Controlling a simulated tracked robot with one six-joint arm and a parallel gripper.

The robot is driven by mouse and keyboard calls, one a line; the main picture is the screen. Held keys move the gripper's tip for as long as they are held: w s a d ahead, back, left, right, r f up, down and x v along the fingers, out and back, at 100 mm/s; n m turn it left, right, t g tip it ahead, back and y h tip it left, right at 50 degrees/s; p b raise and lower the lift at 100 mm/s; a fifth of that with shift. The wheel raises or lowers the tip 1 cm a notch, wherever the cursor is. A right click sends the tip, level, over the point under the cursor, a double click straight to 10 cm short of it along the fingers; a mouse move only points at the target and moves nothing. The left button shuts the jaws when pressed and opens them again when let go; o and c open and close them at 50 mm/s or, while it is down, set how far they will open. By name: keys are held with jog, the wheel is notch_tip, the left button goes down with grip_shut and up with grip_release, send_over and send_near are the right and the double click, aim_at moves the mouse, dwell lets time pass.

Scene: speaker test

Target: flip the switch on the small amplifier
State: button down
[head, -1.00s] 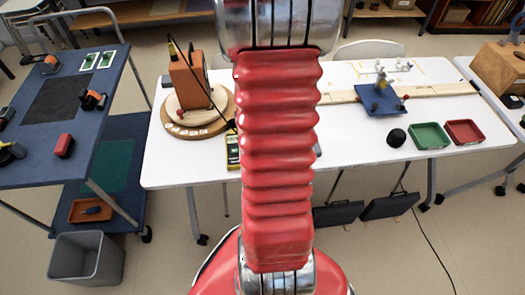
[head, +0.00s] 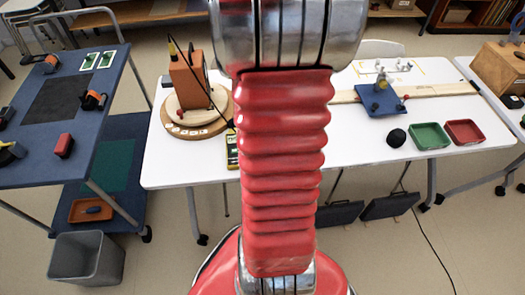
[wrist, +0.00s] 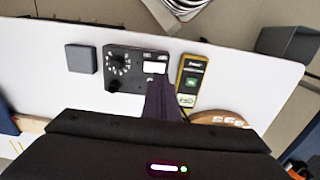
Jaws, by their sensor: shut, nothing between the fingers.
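The small amplifier looks to be the black box (wrist: 120,68) on the white table in the wrist view. It has a round dial with white marks and a white panel at its right. I cannot make out its switch for certain. My gripper (wrist: 162,84) is shut and empty, its dark fingers pointing at the amplifier's right part and covering its lower right edge. I cannot tell whether they touch it. In the head view my red arm hides the amplifier, and the gripper is out of sight.
A yellow meter (wrist: 190,82) lies close right of the fingers, and a grey block (wrist: 80,58) left of the amplifier. An orange loudspeaker (head: 188,78) stands on a round wooden base (head: 168,120). Green (head: 429,136) and red (head: 464,132) trays sit at the white table's right.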

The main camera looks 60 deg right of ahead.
jog(key=shift+r, duration=0.9)
jog(key=shift+a, duration=0.1)
jog(key=w+a+r+n+t, duration=0.1)
jog(key=a+r+n+t, duration=0.1)
jog(key=a+r, duration=0.4)
jog(key=w+a+r+n+t, duration=0.1)
jog(key=a+r+n, duration=0.3)
jog(key=a, duration=1)
jog(key=a+r+n+t, duration=0.2)
jog(key=a+r+n, duration=0.1)
jog(key=a+r, duration=0.5)
jog(key=a, duration=0.3)
jog(key=shift+w+n+t, duration=0.3)
jog(key=shift+w+n, duration=0.1)
